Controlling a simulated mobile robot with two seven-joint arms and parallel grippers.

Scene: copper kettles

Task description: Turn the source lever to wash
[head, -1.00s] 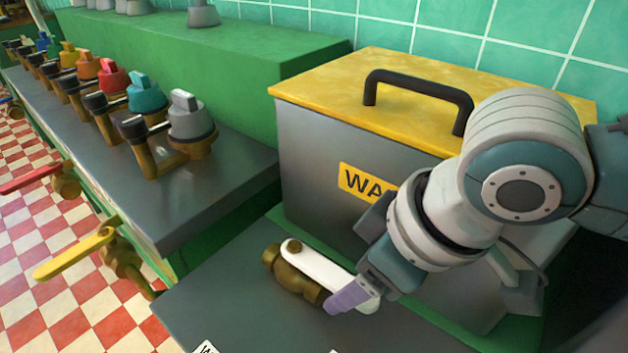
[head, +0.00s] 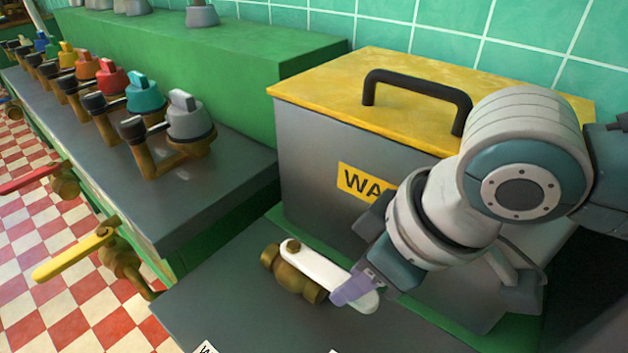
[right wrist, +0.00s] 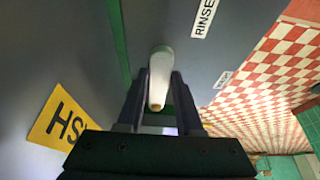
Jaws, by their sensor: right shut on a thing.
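The source lever (head: 312,265) is a white bar on a brass valve (head: 290,283), on the grey counter in front of the grey box. It points toward the lower right in the head view. My right gripper (head: 354,290) is shut on the lever near its free end. In the right wrist view the white lever (right wrist: 160,70) lies between the two dark fingers. A white RINSE label (right wrist: 204,17) shows at the top there, with a smaller label (right wrist: 223,79) below it, too small to read. My left gripper is not in view.
The grey box (head: 310,150) with a yellow lid (head: 330,85) and partly covered yellow label (head: 362,182) stands behind the lever. A yellow lever (head: 75,255) and a red lever (head: 28,178) stick out at left. Several colored knobs line the left counter (head: 215,200).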

